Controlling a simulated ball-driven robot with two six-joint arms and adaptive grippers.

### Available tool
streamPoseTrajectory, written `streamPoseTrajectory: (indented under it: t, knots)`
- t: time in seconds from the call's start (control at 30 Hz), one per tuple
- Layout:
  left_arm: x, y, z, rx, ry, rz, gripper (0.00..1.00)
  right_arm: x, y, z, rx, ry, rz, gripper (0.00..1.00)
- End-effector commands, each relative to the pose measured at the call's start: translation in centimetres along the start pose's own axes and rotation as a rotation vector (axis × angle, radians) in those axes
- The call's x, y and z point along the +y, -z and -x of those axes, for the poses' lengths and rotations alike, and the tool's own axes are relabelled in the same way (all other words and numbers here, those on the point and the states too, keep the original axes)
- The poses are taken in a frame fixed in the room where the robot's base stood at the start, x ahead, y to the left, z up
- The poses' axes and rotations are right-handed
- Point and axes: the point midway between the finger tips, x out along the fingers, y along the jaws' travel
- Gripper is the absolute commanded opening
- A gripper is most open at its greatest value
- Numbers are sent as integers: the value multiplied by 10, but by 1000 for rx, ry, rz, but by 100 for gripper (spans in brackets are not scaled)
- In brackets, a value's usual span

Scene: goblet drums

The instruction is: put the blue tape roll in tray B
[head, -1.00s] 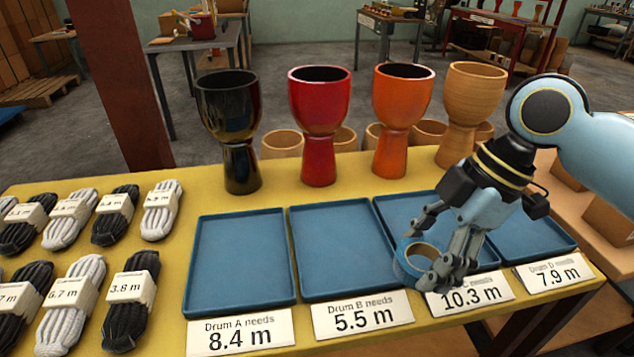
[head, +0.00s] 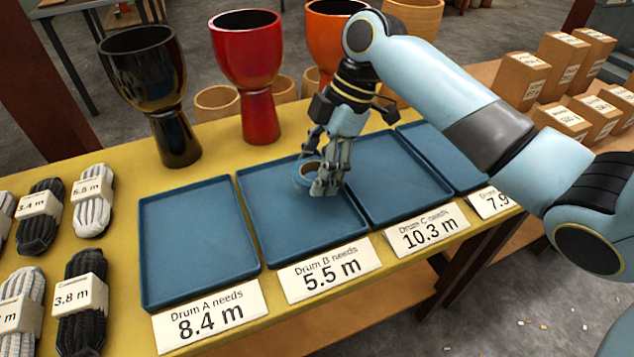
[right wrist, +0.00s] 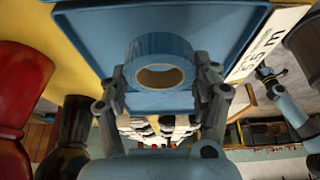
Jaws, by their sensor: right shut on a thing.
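The blue tape roll (head: 308,178) is in the grasp of my right gripper (head: 322,180), over the right part of tray B (head: 285,222). In the right wrist view the roll (right wrist: 160,54) sits between the two fingers (right wrist: 165,90), with tray B (right wrist: 90,22) behind it. I cannot tell whether the roll touches the tray floor. The card in front of tray B reads "Drum B needs 5.5 m" (head: 331,268). My left gripper is not seen in the head view; a blue arm part shows at the right of the right wrist view.
Tray A (head: 195,245) is empty to the left; tray C (head: 400,180) and tray D (head: 450,155) lie to the right. Goblet drums, black (head: 150,90) and red (head: 250,70) among them, stand behind. Rope bundles (head: 80,300) lie at left. Boxes (head: 570,60) stand at right.

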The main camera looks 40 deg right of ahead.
Motion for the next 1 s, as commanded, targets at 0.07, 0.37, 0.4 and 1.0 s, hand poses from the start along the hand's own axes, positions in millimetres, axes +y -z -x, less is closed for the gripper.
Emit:
streamPoseTrajectory:
  t: [0.07, 0.37, 0.4, 1.0]
  knots:
    - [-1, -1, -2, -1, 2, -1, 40, -1, -4, -10, 0, 2, -2, 32]
    - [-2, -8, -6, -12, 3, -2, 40, -1, -14, -34, 0, 0, 0, 32]
    - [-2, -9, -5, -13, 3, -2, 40, -1, -14, -34, 0, 0, 0, 32]
    - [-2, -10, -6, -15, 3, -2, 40, -1, -15, -36, -1, 0, -1, 88]
